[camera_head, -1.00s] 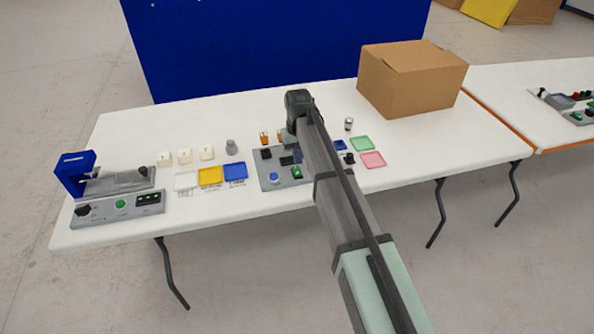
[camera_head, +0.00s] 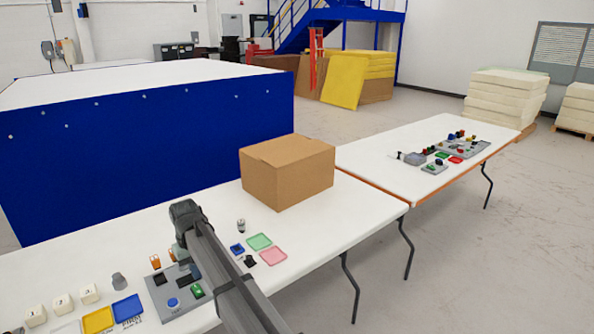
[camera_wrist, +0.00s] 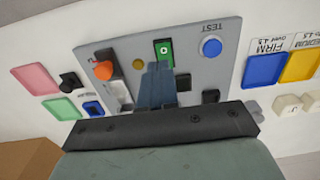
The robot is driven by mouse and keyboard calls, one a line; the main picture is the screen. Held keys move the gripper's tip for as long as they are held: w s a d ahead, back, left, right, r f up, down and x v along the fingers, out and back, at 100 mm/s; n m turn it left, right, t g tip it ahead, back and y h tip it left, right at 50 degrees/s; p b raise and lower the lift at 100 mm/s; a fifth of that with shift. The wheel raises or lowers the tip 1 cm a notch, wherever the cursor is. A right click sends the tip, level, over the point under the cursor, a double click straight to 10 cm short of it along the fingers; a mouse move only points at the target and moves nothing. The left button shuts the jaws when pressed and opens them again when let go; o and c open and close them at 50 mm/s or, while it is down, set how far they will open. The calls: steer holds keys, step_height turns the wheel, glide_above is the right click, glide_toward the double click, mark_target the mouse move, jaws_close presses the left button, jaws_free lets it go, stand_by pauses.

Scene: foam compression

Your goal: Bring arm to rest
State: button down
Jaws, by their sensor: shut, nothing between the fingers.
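My arm reaches over the near table (camera_head: 345,225) in the head view, with its dark end (camera_head: 186,213) above a grey test panel (camera_head: 180,288). In the wrist view my gripper (camera_wrist: 157,72) is shut, with its fingers together and nothing between them. The fingers overlap the middle of the grey panel (camera_wrist: 190,30), near a green button (camera_wrist: 164,50) and a blue TEST button (camera_wrist: 211,47). I cannot tell how high the fingertips are above the panel.
A cardboard box (camera_head: 287,172) stands at the back of the table. Green (camera_head: 259,241) and pink (camera_head: 273,256) trays lie right of the panel; yellow (camera_head: 97,320) and blue (camera_head: 127,308) trays and several white blocks (camera_head: 62,304) lie left. A second table (camera_head: 440,130) adjoins on the right.

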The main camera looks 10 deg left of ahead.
steer(key=s+d+f+m+g, duration=0.1)
steer(key=s+d+f, duration=0.2)
steer(key=d+f, duration=0.8)
steer(key=s+d+f+m+g, duration=0.1)
steer(key=s+d+f, duration=0.2)
steer(key=d+f, duration=0.85)
steer(key=s+d+f+m+g, duration=0.2)
steer(key=s+d+f, duration=0.2)
steer(key=d+f, duration=0.65)
steer(key=s+d+f+m+g, duration=0.1)
steer(key=s+d+f, duration=0.3)
steer(key=s+d, duration=0.3)
steer(key=s+d+f+m, duration=0.2)
steer(key=s+d+f, duration=0.2)
steer(key=s+d, duration=0.3)
steer(key=s+d+f+m+g, duration=0.1)
steer(key=s+d+f+m, duration=0.1)
steer(key=s+d, duration=0.6)
steer(key=s+f, duration=0.1)
steer(key=s, duration=0.5)
steer(key=shift+f+g, duration=0.3)
steer(key=shift+f, duration=0.1)
steer(key=shift+w+d, duration=0.1)
